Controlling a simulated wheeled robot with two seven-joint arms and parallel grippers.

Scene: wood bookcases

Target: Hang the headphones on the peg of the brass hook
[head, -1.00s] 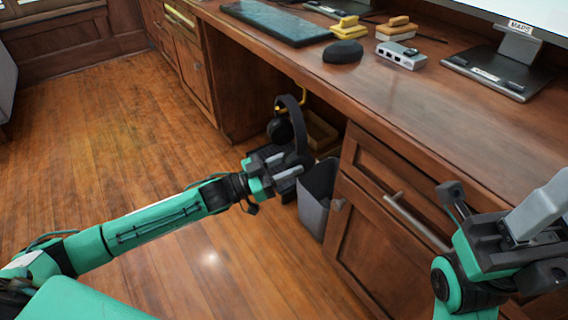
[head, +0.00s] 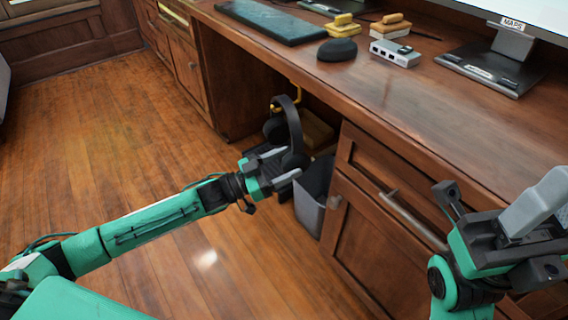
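The black headphones (head: 295,125) are upright in the knee space under the desk, headband up, one ear cup toward me and the other behind it. My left gripper (head: 281,166) has its grey fingers on either side of the near ear cup and appears shut on it. The brass hook (head: 296,87) shows as a yellow bar under the desk edge, just behind the headband. The headband overlaps it in the picture; I cannot tell whether they touch, and the peg's tip is partly hidden. My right gripper (head: 540,203) is at the right edge, away from the headphones; its finger gap is not clear.
A grey bin (head: 312,196) stands below and right of the headphones, against the drawer cabinet (head: 372,222). The floor at left is clear.

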